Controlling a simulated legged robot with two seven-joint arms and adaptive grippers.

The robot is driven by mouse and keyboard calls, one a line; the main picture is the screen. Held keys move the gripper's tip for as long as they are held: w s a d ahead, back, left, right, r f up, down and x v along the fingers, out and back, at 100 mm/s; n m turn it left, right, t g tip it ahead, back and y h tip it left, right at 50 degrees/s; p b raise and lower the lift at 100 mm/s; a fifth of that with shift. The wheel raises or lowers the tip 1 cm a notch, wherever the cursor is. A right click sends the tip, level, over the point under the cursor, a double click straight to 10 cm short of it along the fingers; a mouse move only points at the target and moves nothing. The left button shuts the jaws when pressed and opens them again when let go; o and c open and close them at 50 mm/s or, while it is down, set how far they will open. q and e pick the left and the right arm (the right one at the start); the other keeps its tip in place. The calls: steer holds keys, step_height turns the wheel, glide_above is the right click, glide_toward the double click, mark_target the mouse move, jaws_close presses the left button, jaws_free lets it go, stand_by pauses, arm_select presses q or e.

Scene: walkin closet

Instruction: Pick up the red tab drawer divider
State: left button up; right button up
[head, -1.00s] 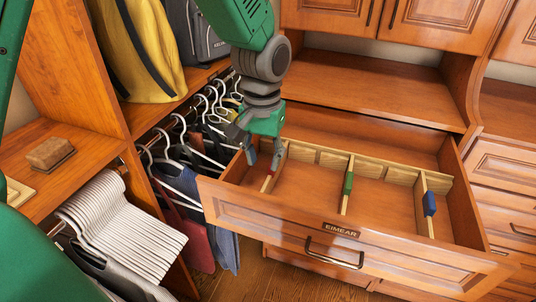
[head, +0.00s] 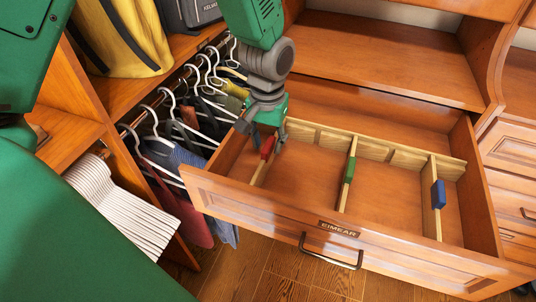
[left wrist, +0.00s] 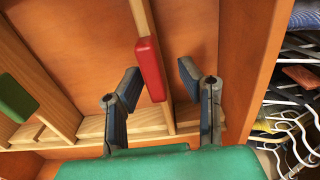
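The red tab divider (head: 267,147) is a thin light-wood slat with a red tab, standing in the left part of the open drawer (head: 300,222). My left gripper (head: 266,142) is open and points down, one finger on each side of the red tab. In the left wrist view the red tab (left wrist: 150,68) lies between the open fingers (left wrist: 160,75), with gaps on both sides. The green tab divider (head: 349,170) is in the middle and the blue tab divider (head: 438,194) is at the right. My right gripper is not in view.
White hangers with clothes (head: 172,140) hang just left of the drawer. A stack of white hangers (head: 120,210) is at lower left. A yellow bag (head: 122,35) and a grey bag (head: 190,14) stand on the shelf. The drawer's middle compartments are empty.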

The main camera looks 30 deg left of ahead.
mark_target(269, 166)
arm_select(q)
steer(key=shift+s+d+f, duration=0.2)
steer(key=shift+d+f, duration=0.05)
steer(key=shift+f, duration=0.1)
steer(key=f, duration=0.3)
steer(key=shift+s+d+f, duration=0.15)
steer(key=shift+d+f, duration=0.05)
steer(key=shift+d, duration=0.1)
steer(key=shift+a+f, duration=0.25)
steer(key=shift+f, duration=0.2)
steer(key=shift+a, duration=0.2)
steer(key=c, duration=0.7)
steer(key=shift+d, duration=0.35)
jaws_close()
